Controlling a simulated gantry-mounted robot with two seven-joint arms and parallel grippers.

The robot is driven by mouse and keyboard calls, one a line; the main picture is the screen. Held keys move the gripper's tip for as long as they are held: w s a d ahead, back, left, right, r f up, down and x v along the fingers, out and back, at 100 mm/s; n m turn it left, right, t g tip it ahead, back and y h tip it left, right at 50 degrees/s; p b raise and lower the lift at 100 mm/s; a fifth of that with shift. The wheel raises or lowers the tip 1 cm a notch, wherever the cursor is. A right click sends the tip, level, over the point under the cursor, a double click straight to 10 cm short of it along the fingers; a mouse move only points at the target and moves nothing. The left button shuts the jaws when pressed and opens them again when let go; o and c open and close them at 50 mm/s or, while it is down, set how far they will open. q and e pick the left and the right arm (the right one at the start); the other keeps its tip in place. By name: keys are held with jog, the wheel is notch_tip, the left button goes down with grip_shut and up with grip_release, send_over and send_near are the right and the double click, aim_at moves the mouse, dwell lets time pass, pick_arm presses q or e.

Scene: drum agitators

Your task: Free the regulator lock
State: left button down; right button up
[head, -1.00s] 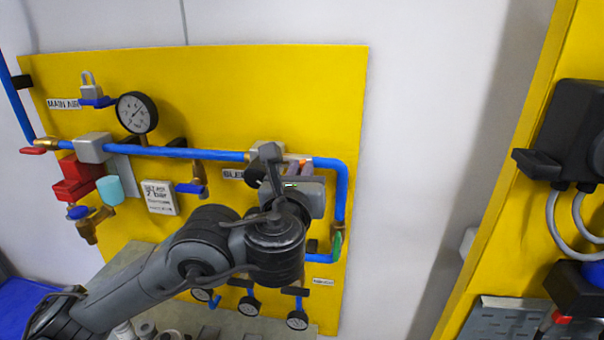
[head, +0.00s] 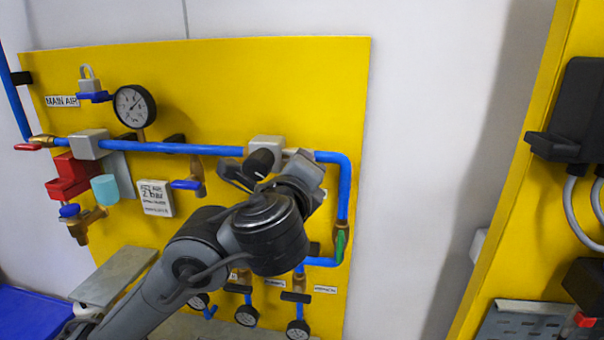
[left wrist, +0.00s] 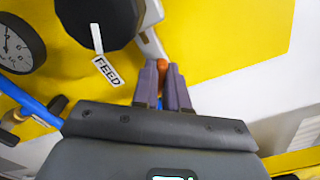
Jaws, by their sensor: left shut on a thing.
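My left gripper (left wrist: 163,84) shows in the left wrist view with its two purple fingers closed on a small orange-brown piece (left wrist: 163,65). This piece sits beside a pale grey block (left wrist: 150,32) and a large black knob (left wrist: 98,18). A white FEED tag (left wrist: 107,71) is beside the knob, next to a white stripe. In the head view, the grey block (head: 265,148) sits on the blue pipe with the black knob (head: 260,161) below it. There, my wrist hides the fingertips and the orange-brown piece. My right gripper is not in view.
The yellow panel (head: 230,80) carries a blue pipe (head: 200,149), a gauge (head: 134,106), red parts (head: 75,178) and a 2 bar sign (head: 155,197). Small gauges (head: 247,315) line its bottom.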

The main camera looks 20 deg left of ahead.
pick_arm(q)
jog(key=shift+f+n+b, duration=0.1)
jog(key=shift+n+b, duration=1.65)
jog(key=shift+n, duration=1.75)
jog(key=c, duration=1.2)
grip_release()
jog(key=shift+o, duration=0.2)
jog(key=s+d, duration=0.2)
jog(key=s, duration=0.8)
jog(key=shift+s, duration=0.35)
